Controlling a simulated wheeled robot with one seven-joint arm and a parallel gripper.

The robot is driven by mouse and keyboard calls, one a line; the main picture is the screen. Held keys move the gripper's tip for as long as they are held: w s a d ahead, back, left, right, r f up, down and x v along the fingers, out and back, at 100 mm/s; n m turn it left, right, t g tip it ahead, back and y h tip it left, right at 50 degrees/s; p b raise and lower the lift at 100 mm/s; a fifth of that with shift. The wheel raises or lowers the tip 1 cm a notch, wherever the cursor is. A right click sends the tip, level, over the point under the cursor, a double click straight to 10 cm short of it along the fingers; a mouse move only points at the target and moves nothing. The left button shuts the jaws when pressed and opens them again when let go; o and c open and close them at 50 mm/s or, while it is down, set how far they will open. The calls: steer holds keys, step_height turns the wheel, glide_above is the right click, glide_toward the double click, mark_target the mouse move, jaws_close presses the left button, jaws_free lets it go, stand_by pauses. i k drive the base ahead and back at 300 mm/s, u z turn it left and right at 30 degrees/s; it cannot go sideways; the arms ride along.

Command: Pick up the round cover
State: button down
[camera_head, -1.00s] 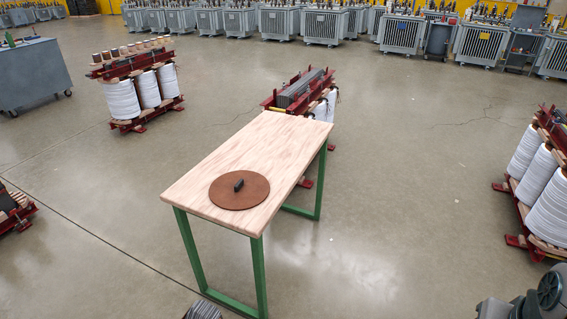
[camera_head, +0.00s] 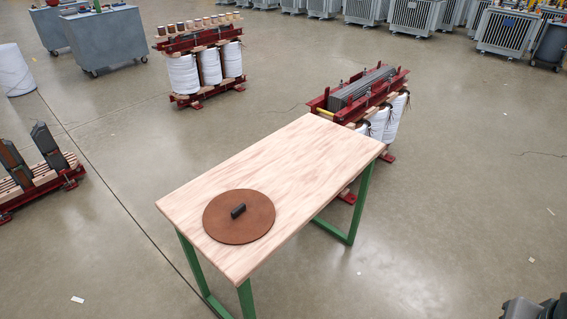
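The round cover (camera_head: 254,224) is a flat brown disc with a small dark block handle (camera_head: 238,211) standing up at its middle. It lies flat on the near left part of a light wooden table (camera_head: 310,160) with green legs. Nothing touches the cover. A dark grey part, probably of my arm, shows at the bottom right corner, well apart from the table. My gripper's fingers are not visible.
A transformer core with white coils (camera_head: 208,68) stands behind the table to the left. Another core (camera_head: 372,100) stands close behind the table's far right end. A part-built core (camera_head: 40,165) is at the left. Open floor (camera_head: 450,210) lies to the right.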

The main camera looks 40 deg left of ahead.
mark_target(242, 216)
steer(key=u, duration=0.55)
steer(key=i, duration=1.25)
steer(key=u, duration=1.75)
steer(key=i, duration=0.6)
steer(key=u, duration=0.6)
